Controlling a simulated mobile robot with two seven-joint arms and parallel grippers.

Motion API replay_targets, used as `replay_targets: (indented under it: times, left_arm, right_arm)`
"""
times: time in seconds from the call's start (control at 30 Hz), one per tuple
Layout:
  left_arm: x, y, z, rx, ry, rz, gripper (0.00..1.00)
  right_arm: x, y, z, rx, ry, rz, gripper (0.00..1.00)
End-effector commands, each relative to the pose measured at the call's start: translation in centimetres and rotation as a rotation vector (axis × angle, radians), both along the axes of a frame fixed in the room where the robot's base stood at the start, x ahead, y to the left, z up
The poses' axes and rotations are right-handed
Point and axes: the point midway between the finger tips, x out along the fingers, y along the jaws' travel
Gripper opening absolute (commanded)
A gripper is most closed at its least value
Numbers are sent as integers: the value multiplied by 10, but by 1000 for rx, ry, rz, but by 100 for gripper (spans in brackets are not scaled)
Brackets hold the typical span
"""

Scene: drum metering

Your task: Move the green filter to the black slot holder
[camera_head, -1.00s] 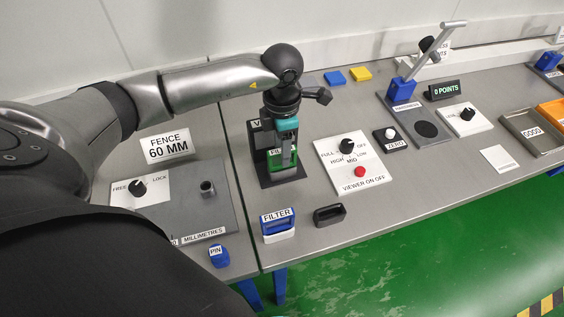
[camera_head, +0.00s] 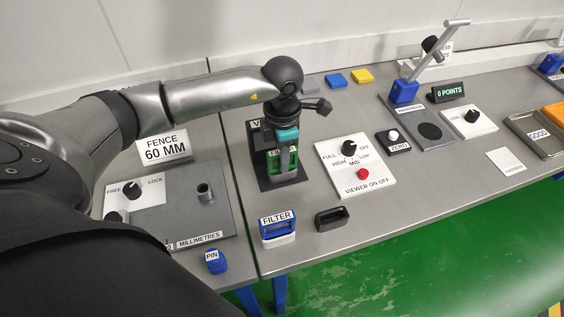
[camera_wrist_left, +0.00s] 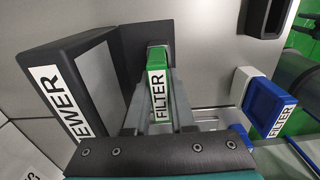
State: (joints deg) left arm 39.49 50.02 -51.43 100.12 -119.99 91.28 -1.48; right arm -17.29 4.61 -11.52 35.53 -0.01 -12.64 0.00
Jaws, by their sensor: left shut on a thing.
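The green filter (camera_wrist_left: 157,62), with a white FILTER label, is at the black viewer (camera_wrist_left: 82,85) in the left wrist view. It also shows small in the head view (camera_head: 292,157). My left gripper (camera_head: 283,160) points down at the viewer and is shut on the green filter, one finger on each side. I cannot tell whether the filter's lower end is still seated in the viewer. The black slot holder (camera_head: 331,217) lies empty near the table's front edge, right of the blue filter; it shows at the top of the left wrist view (camera_wrist_left: 266,16). My right gripper is out of view.
The blue filter (camera_head: 277,219) stands in a white holder beside the black slot holder. The viewer control panel (camera_head: 353,172) with knob and red button is right of the viewer. A blue pin (camera_head: 216,262) is front left. Bare table lies between viewer and holders.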

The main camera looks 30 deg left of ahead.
Motion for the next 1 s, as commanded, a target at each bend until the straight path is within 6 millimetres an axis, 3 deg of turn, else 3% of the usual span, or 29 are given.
replay_targets:
  times: [0.6,1.0]
  left_arm:
    - [0,0,1,0,0,0,0]
    - [0,0,12,-1,-1,0,0]
  right_arm:
    - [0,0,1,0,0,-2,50]
    - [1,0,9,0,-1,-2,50]
